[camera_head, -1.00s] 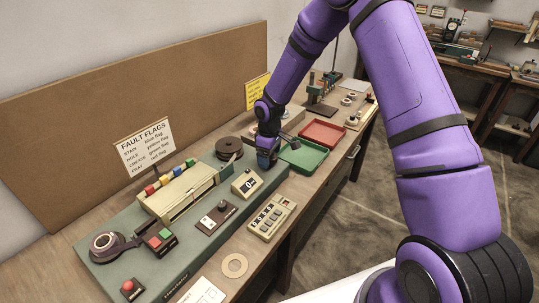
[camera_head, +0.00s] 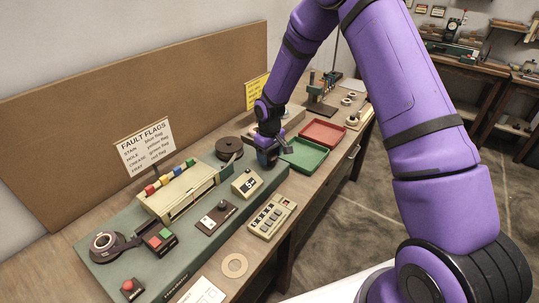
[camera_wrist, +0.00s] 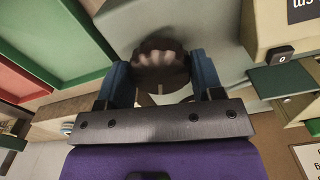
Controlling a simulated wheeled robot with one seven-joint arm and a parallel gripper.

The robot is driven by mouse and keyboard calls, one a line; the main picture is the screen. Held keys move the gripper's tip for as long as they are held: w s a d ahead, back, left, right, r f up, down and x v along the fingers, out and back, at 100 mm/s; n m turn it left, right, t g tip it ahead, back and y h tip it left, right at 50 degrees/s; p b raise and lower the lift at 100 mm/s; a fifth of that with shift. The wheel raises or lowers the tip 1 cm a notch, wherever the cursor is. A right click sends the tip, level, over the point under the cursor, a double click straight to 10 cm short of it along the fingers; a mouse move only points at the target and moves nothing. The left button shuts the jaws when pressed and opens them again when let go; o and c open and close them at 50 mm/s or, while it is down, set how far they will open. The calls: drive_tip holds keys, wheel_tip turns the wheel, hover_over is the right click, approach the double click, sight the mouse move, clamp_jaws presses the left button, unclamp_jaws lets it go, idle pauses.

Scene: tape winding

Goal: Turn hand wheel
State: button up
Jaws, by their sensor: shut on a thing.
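The hand wheel (camera_wrist: 160,58) shows in the wrist view as a dark round knob with a ribbed edge, against the side of the grey-green machine base. My gripper (camera_wrist: 161,82) has its two blue fingers on either side of the wheel, shut on it. In the head view my gripper (camera_head: 268,158) is at the machine's right end, pointing down, and hides the wheel. A cream counter box (camera_head: 247,183) with a dark display stands on the machine just left of the gripper; its digits are too small to read surely.
A green tray (camera_head: 326,153) and a red tray (camera_head: 341,132) lie right of my gripper. A dark reel (camera_head: 229,146) sits close behind it. A cream keypad box (camera_head: 270,217) and a cardboard ring (camera_head: 234,265) lie in front. A brown board stands along the back.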

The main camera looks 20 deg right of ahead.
sight(269, 155)
drive_tip(key=m, duration=0.5)
idle(0.5)
drive_tip(key=o, duration=0.9)
wheel_tip(269, 155, up, 11)
drive_tip(key=shift+f, duration=0.1)
idle(0.3)
